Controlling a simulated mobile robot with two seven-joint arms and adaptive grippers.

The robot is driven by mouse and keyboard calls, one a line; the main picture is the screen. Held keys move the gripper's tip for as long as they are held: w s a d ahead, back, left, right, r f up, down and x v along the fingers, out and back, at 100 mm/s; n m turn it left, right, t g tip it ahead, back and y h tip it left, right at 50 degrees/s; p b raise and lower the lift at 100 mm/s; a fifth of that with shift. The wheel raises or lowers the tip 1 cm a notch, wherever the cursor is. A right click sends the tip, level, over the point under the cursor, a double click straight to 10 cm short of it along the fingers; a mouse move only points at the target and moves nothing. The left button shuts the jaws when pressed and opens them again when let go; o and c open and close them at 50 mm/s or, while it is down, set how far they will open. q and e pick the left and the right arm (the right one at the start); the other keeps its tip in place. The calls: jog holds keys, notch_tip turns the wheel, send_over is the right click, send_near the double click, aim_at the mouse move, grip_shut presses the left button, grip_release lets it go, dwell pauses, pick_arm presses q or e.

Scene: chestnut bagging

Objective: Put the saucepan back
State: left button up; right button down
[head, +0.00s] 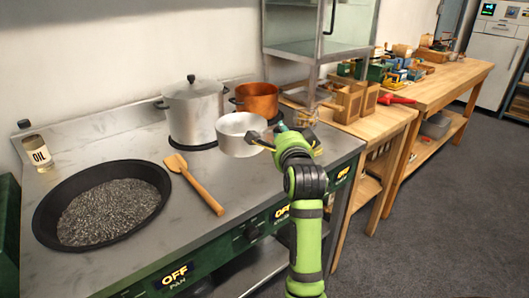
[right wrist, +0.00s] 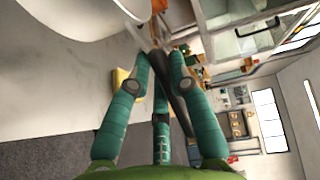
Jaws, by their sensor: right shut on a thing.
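The light metal saucepan (head: 242,135) is at the right end of the stove top, in front of the copper pot. My right gripper (head: 284,136) is at its right side, shut on its handle. In the right wrist view the dark handle (right wrist: 181,102) runs between my fingers, and the pale pan body (right wrist: 65,18) fills the upper left. The pan looks about level; I cannot tell whether its base touches the stove. My left gripper is not in view.
A large steel pot (head: 193,110) and a copper pot (head: 257,99) stand behind the saucepan. A wooden spatula (head: 196,184), a black pan (head: 48,214) of dark grains and an oil jar (head: 37,153) are left. A glass-sided cabinet (head: 312,50) rises behind right.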

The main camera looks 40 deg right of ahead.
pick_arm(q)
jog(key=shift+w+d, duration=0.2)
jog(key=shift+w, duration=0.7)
pick_arm(e)
jog(key=shift+w+d+f, duration=0.1)
jog(key=shift+w+f, duration=0.85)
jog(key=shift+f, duration=0.25)
jog(key=shift+w+d+f, duration=0.1)
jog(key=shift+w+f, duration=0.85)
jog(key=shift+f, duration=0.25)
jog(key=shift+w+f, duration=0.95)
jog(key=shift+f, duration=0.25)
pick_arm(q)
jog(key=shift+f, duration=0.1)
pick_arm(e)
jog(key=shift+f, duration=0.15)
jog(key=c, duration=1.1)
grip_release()
jog(key=shift+c, duration=0.2)
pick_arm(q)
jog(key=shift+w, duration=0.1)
